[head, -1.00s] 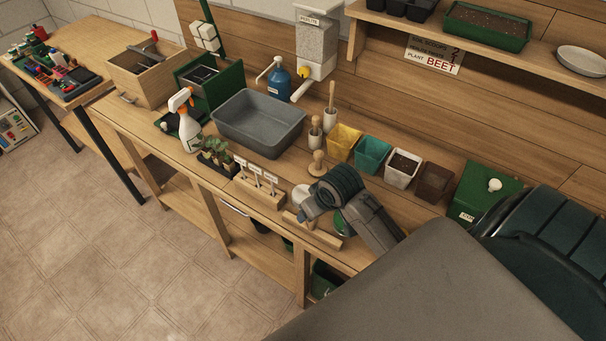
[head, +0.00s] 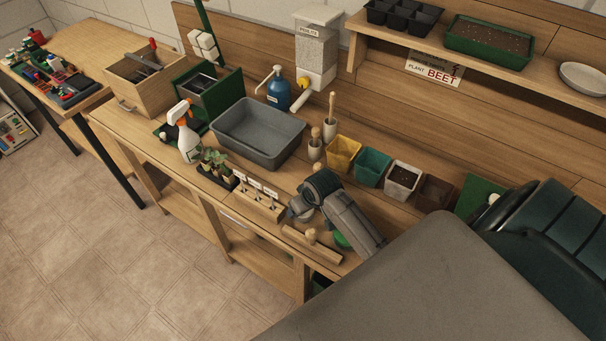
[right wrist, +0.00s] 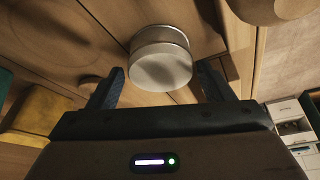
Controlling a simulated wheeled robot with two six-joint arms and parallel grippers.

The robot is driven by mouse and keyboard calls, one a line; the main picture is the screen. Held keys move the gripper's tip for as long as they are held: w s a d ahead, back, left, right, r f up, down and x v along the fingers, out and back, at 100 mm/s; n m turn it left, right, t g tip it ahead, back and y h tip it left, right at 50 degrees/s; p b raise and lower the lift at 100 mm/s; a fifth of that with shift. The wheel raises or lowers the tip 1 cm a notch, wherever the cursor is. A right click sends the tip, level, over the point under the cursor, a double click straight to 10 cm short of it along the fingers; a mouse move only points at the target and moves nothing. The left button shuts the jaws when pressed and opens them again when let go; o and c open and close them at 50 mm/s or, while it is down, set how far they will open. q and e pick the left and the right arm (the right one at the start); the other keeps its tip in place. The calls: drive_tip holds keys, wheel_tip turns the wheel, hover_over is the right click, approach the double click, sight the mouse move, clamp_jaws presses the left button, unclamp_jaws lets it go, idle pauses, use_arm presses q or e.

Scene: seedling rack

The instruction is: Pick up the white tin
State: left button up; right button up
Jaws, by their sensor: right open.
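The white tin (right wrist: 160,66) is a short, pale round tin, seen from above in the right wrist view. My right gripper (right wrist: 160,72) is open, with one finger on each side of the tin. Gaps show between both fingers and the tin. In the head view my right gripper (head: 302,205) is low over the bench, among the label holder, the wooden block and the pots. The tin is mostly hidden behind it there. My left gripper is in neither view.
A wooden block with a knob (head: 312,254) and a label holder (head: 258,204) stand close to the gripper. Yellow (head: 343,153), teal (head: 373,167), white (head: 402,180) and brown pots line the back. A grey tub (head: 258,140) stands farther left.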

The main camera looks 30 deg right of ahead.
drive_tip(key=shift+w+a+f, duration=0.1)
drive_tip(key=shift+w+f, duration=0.1)
drive_tip(key=shift+f, duration=0.45)
drive_tip(key=shift+w+f, duration=0.2)
drive_tip(key=shift+f, duration=0.1)
drive_tip(key=c, duration=0.8)
drive_tip(key=shift+r, duration=0.1)
